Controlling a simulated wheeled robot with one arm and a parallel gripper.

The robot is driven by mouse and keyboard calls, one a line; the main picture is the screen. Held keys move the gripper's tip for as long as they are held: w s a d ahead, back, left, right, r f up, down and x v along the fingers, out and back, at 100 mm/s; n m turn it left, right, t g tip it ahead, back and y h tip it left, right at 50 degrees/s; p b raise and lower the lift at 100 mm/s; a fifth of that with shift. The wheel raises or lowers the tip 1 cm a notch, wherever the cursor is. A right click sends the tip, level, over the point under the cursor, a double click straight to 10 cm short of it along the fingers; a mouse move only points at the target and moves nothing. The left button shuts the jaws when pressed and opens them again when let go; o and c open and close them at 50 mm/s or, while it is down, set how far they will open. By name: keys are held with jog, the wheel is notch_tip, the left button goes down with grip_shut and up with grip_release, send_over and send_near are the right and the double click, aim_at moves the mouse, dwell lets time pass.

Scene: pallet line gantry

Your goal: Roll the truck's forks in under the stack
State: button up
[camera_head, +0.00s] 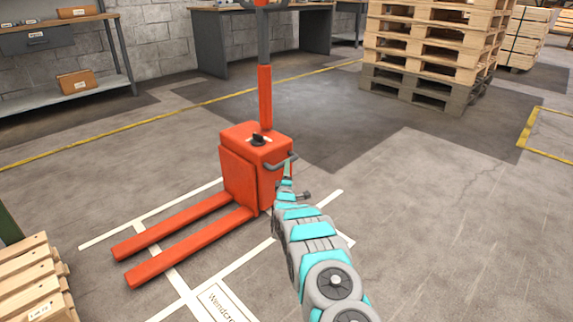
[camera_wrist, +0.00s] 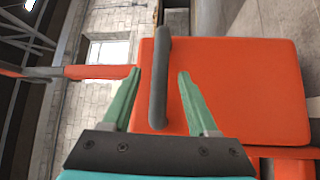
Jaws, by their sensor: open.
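The orange-red pallet truck (camera_head: 250,170) stands left of centre in the head view, its two forks (camera_head: 185,225) low over the floor and pointing to the lower left. A wooden pallet stack (camera_head: 35,275) is cut off at the lower left edge, apart from the fork tips. A dark grab handle (camera_head: 280,162) sticks out from the truck's body; it also shows in the wrist view (camera_wrist: 159,100). My gripper (camera_wrist: 159,74) is open, with its green fingers either side of this handle. I cannot tell whether they touch it. In the head view my wrist partly hides the gripper.
A tall pallet stack (camera_head: 430,50) stands on a grey pallet at the back right. A workbench (camera_head: 270,25) and a shelf (camera_head: 60,103) with boxes line the wall. White floor lines (camera_head: 155,235) run around the truck. The floor to the right is clear.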

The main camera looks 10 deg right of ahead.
jog(key=shift+b+x, duration=0.3)
jog(key=shift+x, duration=1.45)
jog(key=shift+w+d, duration=0.15)
jog(key=shift+w, duration=0.55)
grip_shut()
